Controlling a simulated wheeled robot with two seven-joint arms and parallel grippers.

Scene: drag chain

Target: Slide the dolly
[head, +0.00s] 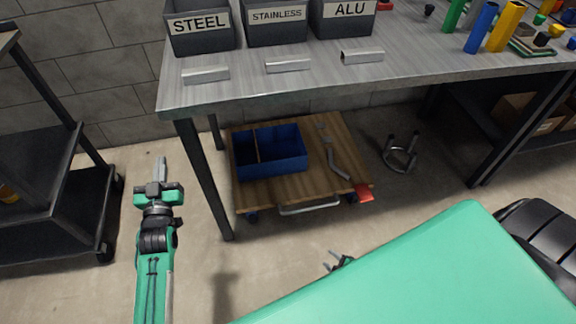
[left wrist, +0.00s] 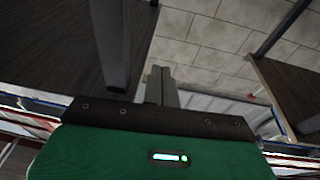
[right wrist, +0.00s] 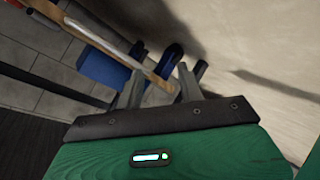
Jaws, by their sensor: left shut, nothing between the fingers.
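The dolly (head: 270,190) is a flat wooden board on small blue wheels on the floor under the workbench. A metal bar handle (head: 310,208) runs along its front edge. In the right wrist view the dolly's wooden edge (right wrist: 105,50) shows with blue parts beside it. My left gripper (head: 161,166) is shut and empty, left of the dolly and apart from it; its closed fingers show in the left wrist view (left wrist: 160,82). My right gripper (head: 332,263) is open and empty, just in front of the dolly's handle side; its spread fingers show in the right wrist view (right wrist: 162,78).
A black cart (head: 55,215) is at left, a metal stand (head: 400,155) at right. Floor in front is partly clear.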

